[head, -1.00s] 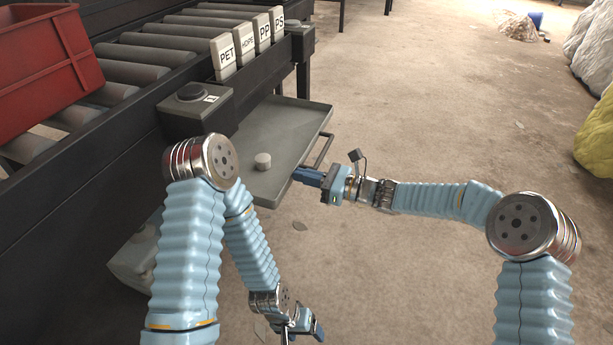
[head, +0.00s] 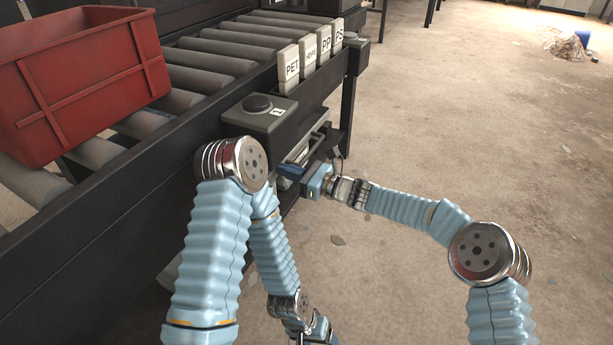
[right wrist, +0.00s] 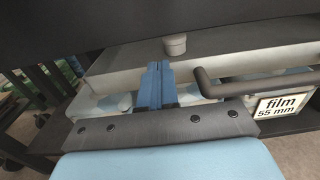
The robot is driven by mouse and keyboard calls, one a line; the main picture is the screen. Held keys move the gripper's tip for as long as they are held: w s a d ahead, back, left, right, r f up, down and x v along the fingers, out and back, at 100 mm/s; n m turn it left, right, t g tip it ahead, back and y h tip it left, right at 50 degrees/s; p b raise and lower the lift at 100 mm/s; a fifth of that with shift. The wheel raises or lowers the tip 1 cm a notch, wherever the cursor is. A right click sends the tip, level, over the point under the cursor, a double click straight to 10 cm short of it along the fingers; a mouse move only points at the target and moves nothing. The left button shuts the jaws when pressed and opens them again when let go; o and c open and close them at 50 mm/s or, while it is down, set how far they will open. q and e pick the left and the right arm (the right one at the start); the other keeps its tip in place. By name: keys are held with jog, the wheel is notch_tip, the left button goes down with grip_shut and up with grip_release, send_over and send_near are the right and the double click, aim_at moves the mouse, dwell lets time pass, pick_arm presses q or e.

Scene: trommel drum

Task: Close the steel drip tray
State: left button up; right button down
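The steel drip tray is mostly under the conveyor frame in the head view. Its grey front part (right wrist: 235,48) shows in the right wrist view, beneath a dark beam. The tray's dark bar handle (right wrist: 255,82) sticks out to the right of my fingers. My right gripper (head: 288,171) is at the tray's front in the head view. Its blue fingers (right wrist: 156,84) look shut together, up against the tray front and beside the handle, not around it. My left gripper (head: 318,330) is low at the bottom edge, away from the tray; its fingers are unclear.
A small pale cylinder (right wrist: 175,44) stands on the tray near the beam. A button box (head: 258,113) juts from the conveyor frame above the tray. A red crate (head: 85,80) sits on the rollers.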

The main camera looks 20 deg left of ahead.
jog(key=a, duration=0.4)
jog(key=shift+a, duration=0.1)
jog(key=shift+a+r, duration=0.15)
jog(key=shift+a+r, duration=0.1)
jog(key=shift+r, duration=0.05)
